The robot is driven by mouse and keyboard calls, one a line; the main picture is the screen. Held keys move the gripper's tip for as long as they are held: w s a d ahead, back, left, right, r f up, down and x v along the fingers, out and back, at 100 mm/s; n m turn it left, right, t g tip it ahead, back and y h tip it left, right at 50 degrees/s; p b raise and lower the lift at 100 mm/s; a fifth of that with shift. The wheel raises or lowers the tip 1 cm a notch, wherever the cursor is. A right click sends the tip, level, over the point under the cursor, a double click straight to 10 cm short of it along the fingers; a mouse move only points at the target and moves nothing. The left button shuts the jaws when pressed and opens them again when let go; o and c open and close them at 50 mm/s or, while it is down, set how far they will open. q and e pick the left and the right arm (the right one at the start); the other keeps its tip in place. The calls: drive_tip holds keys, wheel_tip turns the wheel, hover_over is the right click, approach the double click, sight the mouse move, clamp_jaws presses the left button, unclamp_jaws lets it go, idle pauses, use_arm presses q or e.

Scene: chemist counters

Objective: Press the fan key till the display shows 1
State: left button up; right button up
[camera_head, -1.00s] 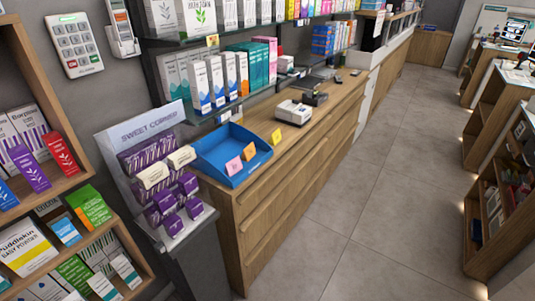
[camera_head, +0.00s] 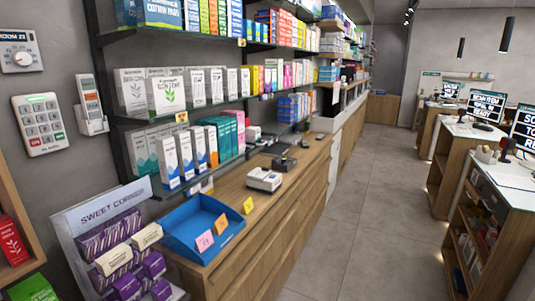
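A white handheld remote (camera_head: 90,103) sits in a white holder on the grey wall at the left. Its small display and keys are too small to read, and I cannot make out a fan key or a 1. A white keypad (camera_head: 40,123) with grey keys, one red key and one green key, is fixed to the wall left of it. Neither of my grippers is in view.
A sweet stand (camera_head: 110,210) and a blue tray (camera_head: 200,225) are on the left, by the wooden counter (camera_head: 275,210). Stocked shelves (camera_head: 190,110) run along the wall. The tiled aisle (camera_head: 365,200) is clear, with desks and screens (camera_head: 487,105) at the right.

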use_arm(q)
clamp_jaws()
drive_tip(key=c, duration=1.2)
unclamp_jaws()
